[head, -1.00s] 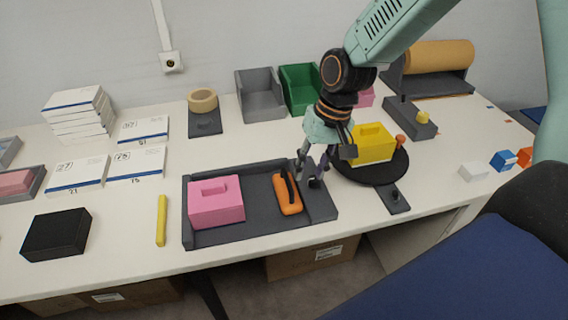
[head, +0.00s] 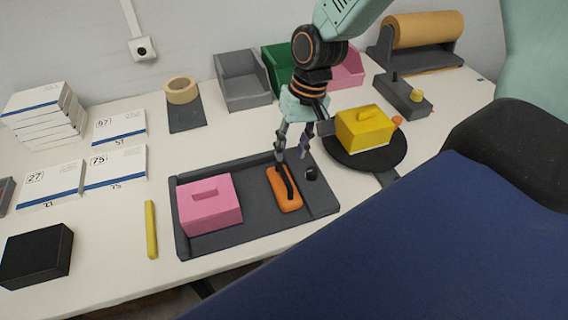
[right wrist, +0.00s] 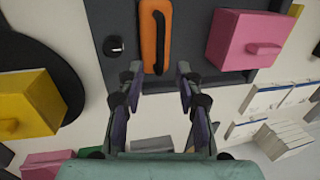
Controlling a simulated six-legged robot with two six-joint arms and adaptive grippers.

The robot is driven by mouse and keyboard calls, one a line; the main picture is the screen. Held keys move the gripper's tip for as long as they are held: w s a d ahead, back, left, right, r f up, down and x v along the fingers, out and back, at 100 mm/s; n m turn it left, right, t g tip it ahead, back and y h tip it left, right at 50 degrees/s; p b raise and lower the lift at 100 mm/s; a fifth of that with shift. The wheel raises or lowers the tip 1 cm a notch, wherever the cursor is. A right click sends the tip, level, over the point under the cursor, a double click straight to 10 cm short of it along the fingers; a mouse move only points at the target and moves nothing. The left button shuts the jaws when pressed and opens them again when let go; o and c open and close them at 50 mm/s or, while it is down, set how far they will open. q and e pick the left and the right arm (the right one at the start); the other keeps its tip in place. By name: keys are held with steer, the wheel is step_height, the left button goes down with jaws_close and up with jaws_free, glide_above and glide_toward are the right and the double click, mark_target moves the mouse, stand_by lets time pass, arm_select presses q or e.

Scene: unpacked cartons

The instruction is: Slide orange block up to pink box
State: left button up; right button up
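The orange block (head: 290,203) with a dark handle lies in a dark grey tray (head: 252,225), right of the pink box (head: 212,217), with a bare gap between them. In the right wrist view the orange block (right wrist: 147,42) is at top centre and the pink box (right wrist: 245,35) is to its right. My right gripper (head: 292,155) is open and empty at the block's far end. In the right wrist view its fingertips (right wrist: 158,72) are on either side of the block's near end; I cannot tell whether they touch it. My left gripper is not in view.
A black knob (head: 311,174) stands in the tray right of the block. A yellow box (head: 365,132) sits on a black round plate (head: 377,160) further right. A yellow stick (head: 151,230) and a black box (head: 37,256) lie left of the tray.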

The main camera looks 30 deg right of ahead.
mark_target(284, 173)
steer(key=f, duration=0.2)
steer(key=f+b, duration=0.1)
steer(key=f, duration=0.1)
steer(key=a+f, duration=0.1)
steer(key=f, duration=0.1)
steer(key=shift+w+b, duration=0.3)
steer(key=shift+w, duration=0.1)
steer(key=shift+s+a+r, duration=0.1)
steer(key=shift+s+r, duration=0.05)
steer(key=shift+s, duration=0.25)
steer(key=shift+w+f, duration=0.25)
steer(key=shift+w, duration=0.15)
steer(key=c, duration=0.5)
steer(key=shift+s+r, duration=0.15)
steer(key=shift+s, duration=0.1)
jaws_close()
